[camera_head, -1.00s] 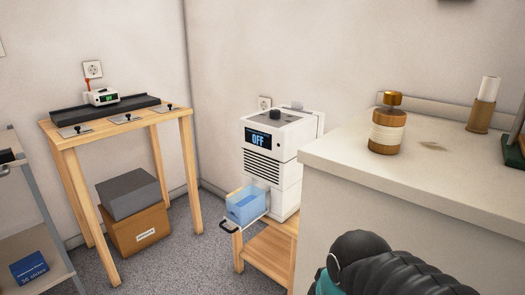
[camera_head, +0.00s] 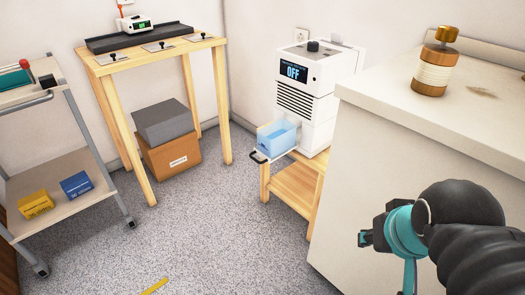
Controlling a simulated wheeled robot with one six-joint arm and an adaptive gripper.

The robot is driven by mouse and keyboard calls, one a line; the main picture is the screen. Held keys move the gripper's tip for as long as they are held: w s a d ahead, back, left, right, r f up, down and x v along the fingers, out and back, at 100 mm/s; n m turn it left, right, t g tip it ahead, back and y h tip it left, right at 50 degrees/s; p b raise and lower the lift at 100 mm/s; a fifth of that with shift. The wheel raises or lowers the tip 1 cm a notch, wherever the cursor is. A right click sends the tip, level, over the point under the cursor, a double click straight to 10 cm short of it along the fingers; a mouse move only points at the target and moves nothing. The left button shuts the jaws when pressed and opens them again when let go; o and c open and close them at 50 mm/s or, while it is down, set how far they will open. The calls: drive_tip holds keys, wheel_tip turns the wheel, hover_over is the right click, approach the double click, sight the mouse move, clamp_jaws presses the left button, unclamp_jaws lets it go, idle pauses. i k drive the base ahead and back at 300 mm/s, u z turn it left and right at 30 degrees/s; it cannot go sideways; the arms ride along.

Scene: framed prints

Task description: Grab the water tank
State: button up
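The water tank is a clear blue open box (camera_head: 277,136) with a dark handle at its front. It sits on a pulled-out tray at the front of a white machine (camera_head: 308,90) whose display reads OFF. The machine stands on a low wooden table (camera_head: 293,185). My arm, black with a teal joint, shows at the lower right, in front of the counter and well apart from the tank. A small dark and teal piece (camera_head: 366,238) shows at its left end; I cannot make out the fingers or what they hold.
A white counter (camera_head: 400,170) with a wood-and-cream bottle (camera_head: 434,75) stands close on the right. A taller wooden table (camera_head: 150,58) with boxes beneath is at the back left, a grey cart (camera_head: 90,205) at the left. The speckled floor between is mostly clear; a yellow strip (camera_head: 154,286) lies on it.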

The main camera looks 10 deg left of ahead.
sight(277, 139)
drive_tip(key=z, duration=0.05)
drive_tip(key=k, duration=1.15)
drive_tip(key=u, duration=1.15)
drive_tip(key=i, duration=1.65)
drive_tip(key=z, duration=0.7)
